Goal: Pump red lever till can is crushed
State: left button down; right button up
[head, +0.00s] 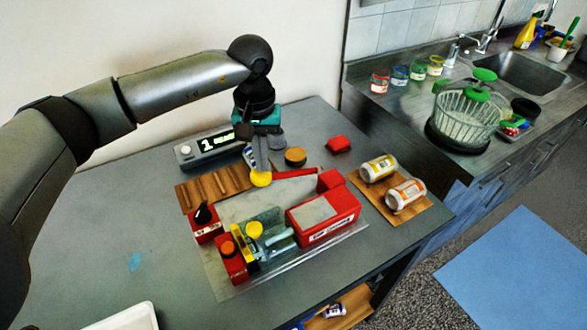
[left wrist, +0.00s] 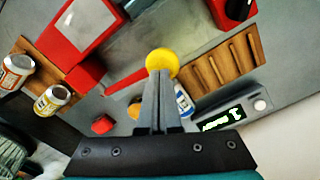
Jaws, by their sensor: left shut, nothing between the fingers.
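The red can crusher (head: 322,212) sits on a clear base on the table; its red body also shows in the left wrist view (left wrist: 72,25). The red lever (head: 295,173) reaches left from the crusher's back and ends in a yellow knob (head: 260,179). My left gripper (head: 259,172) points down with closed fingers at the yellow knob, which also shows at the fingertips in the left wrist view (left wrist: 162,62). Whether they touch is unclear. A blue-and-white can (left wrist: 183,104) is partly hidden behind the fingers. I cannot make out a can in the crusher's chamber. My right gripper is out of view.
Two cans, one yellow-and-white (head: 378,168) and one orange-and-white (head: 405,195), lie on a wooden board (head: 420,212) at the right. A display box (head: 208,147) and slotted wooden rack (head: 216,188) stand left. A red object (head: 339,144) and round brown-topped piece (head: 295,156) lie behind the lever.

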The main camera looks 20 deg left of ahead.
aim_at(259, 181)
pick_arm(q)
jog(key=shift+s+a+f+b, duration=0.1)
jog(key=shift+s+f+b, duration=0.2)
jog(key=shift+f, duration=0.35)
jog(key=shift+s+a+f+b, duration=0.1)
jog(key=shift+f+b, duration=0.3)
jog(key=shift+f, duration=0.25)
jog(key=shift+s+a+f+b, duration=0.1)
jog(key=shift+f+b, duration=1)
jog(key=shift+f, duration=0.3)
